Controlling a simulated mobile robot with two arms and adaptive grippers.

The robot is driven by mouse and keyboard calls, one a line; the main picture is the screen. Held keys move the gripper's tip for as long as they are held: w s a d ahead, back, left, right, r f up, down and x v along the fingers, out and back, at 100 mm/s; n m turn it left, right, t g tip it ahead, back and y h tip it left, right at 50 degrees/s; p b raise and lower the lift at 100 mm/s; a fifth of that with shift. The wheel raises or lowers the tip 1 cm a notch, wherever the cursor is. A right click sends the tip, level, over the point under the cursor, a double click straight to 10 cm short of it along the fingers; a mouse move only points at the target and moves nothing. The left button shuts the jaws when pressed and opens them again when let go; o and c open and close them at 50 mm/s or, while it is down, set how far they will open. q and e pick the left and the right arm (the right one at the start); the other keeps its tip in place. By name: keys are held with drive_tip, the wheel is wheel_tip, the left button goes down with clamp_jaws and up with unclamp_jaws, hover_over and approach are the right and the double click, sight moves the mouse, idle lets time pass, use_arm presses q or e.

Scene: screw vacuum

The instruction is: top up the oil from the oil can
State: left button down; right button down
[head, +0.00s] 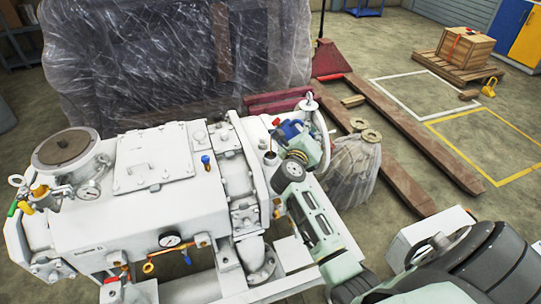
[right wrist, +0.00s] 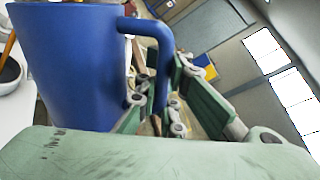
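The blue oil can (head: 290,129) is above the right end of the white vacuum pump (head: 140,225). My right gripper (head: 305,155) is at the can. In the right wrist view, the blue can (right wrist: 70,65) fills the left side. Its handle (right wrist: 164,60) lies between the green finger links of my right gripper (right wrist: 158,100), which look closed around it. A thin brown-orange line (head: 269,143) runs down from the can toward a small round opening (head: 270,158) on the pump; I cannot tell whether it is spout or oil. My left gripper is not visible.
A plastic-wrapped machine (head: 180,60) stands behind the pump. A plastic-wrapped bundle (head: 352,170) and red pallet jack forks (head: 400,145) lie to the right. A wooden crate (head: 465,47) sits on a pallet farther back. Floor inside the yellow outline (head: 490,140) is clear.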

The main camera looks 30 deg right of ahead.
drive_tip(key=shift+w+a+r+n+p, duration=0.1)
drive_tip(key=shift+w+r+n+p, duration=0.15)
drive_tip(key=shift+r+n+p, duration=0.5)
idle(2.6)
drive_tip(key=shift+w+a+r+n+p, duration=0.15)
drive_tip(key=shift+w+r+n+p, duration=0.1)
drive_tip(key=shift+w+n+p, duration=0.15)
idle(4.2)
